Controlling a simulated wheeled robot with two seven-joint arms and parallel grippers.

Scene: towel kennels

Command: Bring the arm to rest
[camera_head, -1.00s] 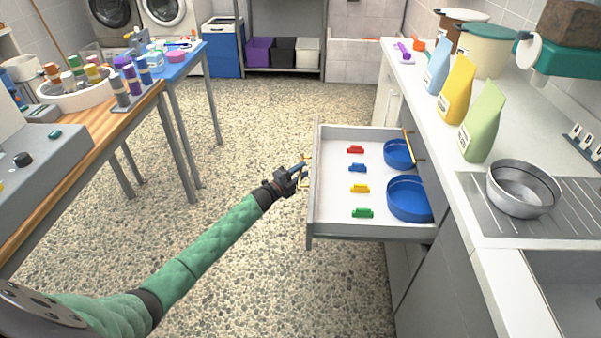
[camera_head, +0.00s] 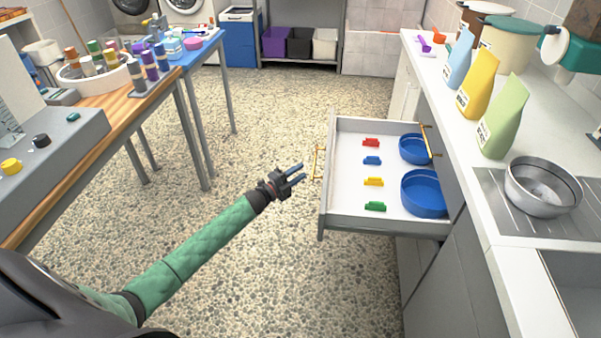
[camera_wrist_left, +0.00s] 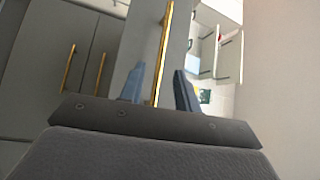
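My left arm, in a green sleeve, reaches in from the lower left in the head view. Its left gripper (camera_head: 301,174) is open and empty, a short way left of the open drawer (camera_head: 327,215) and clear of its gold handle (camera_head: 318,162). In the left wrist view the two blue-grey fingers (camera_wrist_left: 160,86) are spread apart, and the gold handle (camera_wrist_left: 164,50) shows beyond and between them. My right gripper is in neither view.
The drawer holds red, blue, yellow and green clips and two blue bowls (camera_head: 424,194). The counter (camera_head: 445,125) at right carries bags and a steel bowl (camera_head: 542,187). A wooden table (camera_head: 115,115) stands left; the floor between is free.

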